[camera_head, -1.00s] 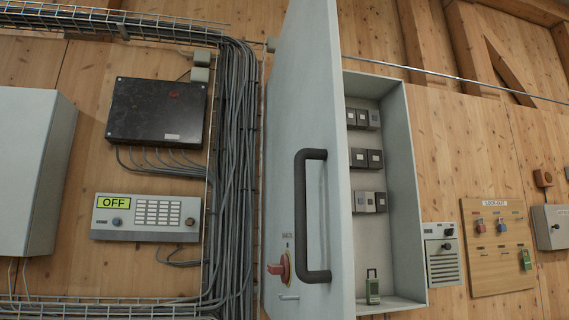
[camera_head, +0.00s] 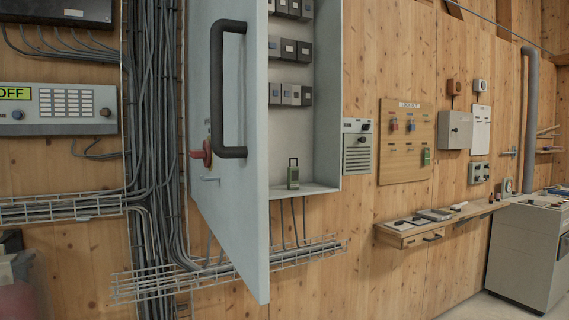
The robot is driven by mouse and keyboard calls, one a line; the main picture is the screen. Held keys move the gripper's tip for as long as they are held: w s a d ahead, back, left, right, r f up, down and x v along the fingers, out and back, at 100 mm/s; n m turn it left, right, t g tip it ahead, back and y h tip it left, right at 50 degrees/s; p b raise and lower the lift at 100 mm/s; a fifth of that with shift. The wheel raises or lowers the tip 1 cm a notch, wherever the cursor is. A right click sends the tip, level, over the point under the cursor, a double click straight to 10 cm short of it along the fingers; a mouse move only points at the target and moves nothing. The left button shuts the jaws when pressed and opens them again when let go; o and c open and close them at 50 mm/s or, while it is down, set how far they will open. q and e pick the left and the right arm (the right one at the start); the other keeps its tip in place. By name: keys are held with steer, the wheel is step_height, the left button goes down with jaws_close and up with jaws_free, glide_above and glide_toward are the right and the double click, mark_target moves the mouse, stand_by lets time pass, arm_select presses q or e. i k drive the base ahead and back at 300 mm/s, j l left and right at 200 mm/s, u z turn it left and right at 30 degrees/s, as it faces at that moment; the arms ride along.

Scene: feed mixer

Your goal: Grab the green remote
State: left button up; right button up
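Neither of my grippers can be made out in the head view.
The open door with its black handle (camera_head: 217,90) sticks out left of the device. A wire cable tray (camera_head: 150,286) runs below the cabinet. A narrow wooden shelf (camera_head: 390,238) with several items is at the right. Dark and reddish shapes at the lower left are unclear.

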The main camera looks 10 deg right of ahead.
mark_target(293, 172)
steer(key=i+l, duration=0.15)
steer(key=l, duration=0.2)
steer(key=i+l, duration=0.1)
steer(key=l, duration=0.25)
steer(key=i+l, duration=0.15)
steer(key=l, duration=0.25)
steer(key=i+l, duration=0.15)
steer(key=l, duration=0.2)
